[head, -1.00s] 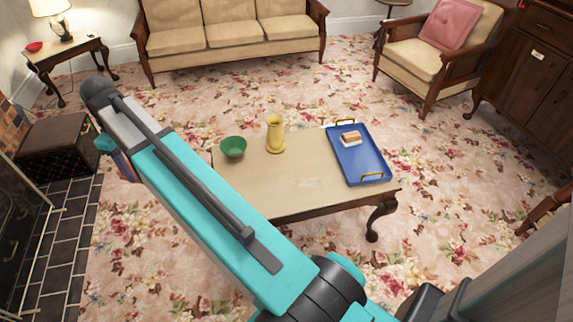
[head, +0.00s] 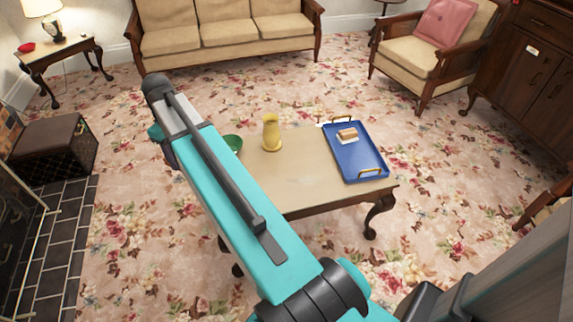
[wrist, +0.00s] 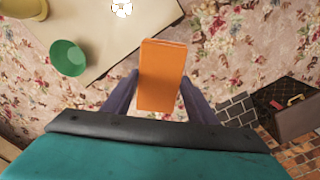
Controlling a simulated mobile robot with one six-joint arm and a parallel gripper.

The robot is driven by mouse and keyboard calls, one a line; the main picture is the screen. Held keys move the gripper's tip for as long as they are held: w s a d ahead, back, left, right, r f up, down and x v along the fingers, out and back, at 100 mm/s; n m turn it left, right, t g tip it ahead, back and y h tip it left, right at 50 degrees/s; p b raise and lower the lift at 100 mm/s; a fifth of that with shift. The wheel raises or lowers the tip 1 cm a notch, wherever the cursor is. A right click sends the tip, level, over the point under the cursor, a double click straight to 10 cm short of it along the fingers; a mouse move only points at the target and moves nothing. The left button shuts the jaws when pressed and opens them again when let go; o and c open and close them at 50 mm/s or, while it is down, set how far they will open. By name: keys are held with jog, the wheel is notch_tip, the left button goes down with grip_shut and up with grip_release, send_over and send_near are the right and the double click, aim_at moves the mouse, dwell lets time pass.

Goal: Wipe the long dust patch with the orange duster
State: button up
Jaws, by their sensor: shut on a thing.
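My gripper (wrist: 160,88) is shut on the orange duster (wrist: 161,65), a flat-faced orange block between its purple fingers in the wrist view. The duster is over the carpet, just off the end of the coffee table (head: 300,150), not visibly touching it. In the head view my arm hides the gripper and duster. A faint pale smear (head: 308,182) on the tabletop left of the tray looks like dust; its full length is unclear. A small white patch (wrist: 122,8) at the wrist view's top edge lies on the table; I cannot tell what it is.
A dark box (head: 50,143) stands by the fireplace. A sofa (head: 220,35) stands behind.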

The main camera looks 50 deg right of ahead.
jog(key=s+d+f+m+b, duration=0.1)
jog(key=s+d+f+m, duration=0.1)
jog(key=s+d+f, duration=0.3)
jog(key=s+d+f+m+b, duration=0.1)
jog(key=s+d+f, duration=0.4)
jog(key=d, duration=0.9)
jog(key=s+d+f+m+b, duration=0.1)
jog(key=s+d+f+m, duration=0.3)
jog(key=s+d, duration=0.5)
jog(key=shift+s+d+f, duration=0.3)
jog(key=shift+d+f, duration=0.2)
jog(key=shift+d, duration=0.2)
